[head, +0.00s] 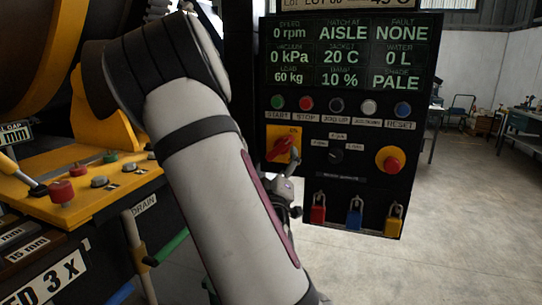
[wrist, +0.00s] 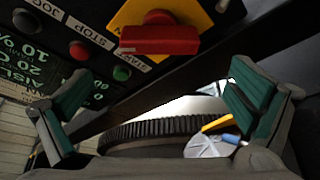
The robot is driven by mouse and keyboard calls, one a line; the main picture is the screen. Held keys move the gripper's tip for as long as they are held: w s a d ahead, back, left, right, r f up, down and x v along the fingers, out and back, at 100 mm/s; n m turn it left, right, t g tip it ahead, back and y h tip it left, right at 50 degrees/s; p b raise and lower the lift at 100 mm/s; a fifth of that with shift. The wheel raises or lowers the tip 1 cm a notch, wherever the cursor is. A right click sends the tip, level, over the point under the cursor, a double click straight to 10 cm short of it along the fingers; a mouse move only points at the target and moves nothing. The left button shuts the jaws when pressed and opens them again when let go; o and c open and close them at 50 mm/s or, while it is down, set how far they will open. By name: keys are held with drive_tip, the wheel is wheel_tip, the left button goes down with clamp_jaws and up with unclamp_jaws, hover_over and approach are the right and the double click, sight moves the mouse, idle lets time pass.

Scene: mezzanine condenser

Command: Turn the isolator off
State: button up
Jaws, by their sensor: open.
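The isolator is a red handle (head: 281,149) on a yellow plate (head: 294,140), at the left side of the black control panel below the start and stop buttons. In the head view the handle lies slanted; the small marking above it is hard to read. In the wrist view the red handle (wrist: 158,40) lies level across the picture near the top, between and beyond my fingers. My gripper (wrist: 160,88) is open and empty, its green-padded fingers wide apart and not touching the handle. In the head view my gripper (head: 284,197) shows only partly, just below the isolator, mostly hidden by my arm.
A row of buttons sits above the isolator, with the green one (head: 277,102) nearest. A red knob on yellow (head: 391,161) is at the right. Red (head: 318,211), blue (head: 354,214) and yellow (head: 393,219) padlocks hang below.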

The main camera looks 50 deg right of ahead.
sight(277, 149)
drive_tip(key=x, duration=0.8)
drive_tip(key=shift+d+p, duration=0.2)
drive_tip(key=shift+p, duration=0.15)
drive_tip(key=shift+c, duration=0.2)
drive_tip(key=c, duration=1)
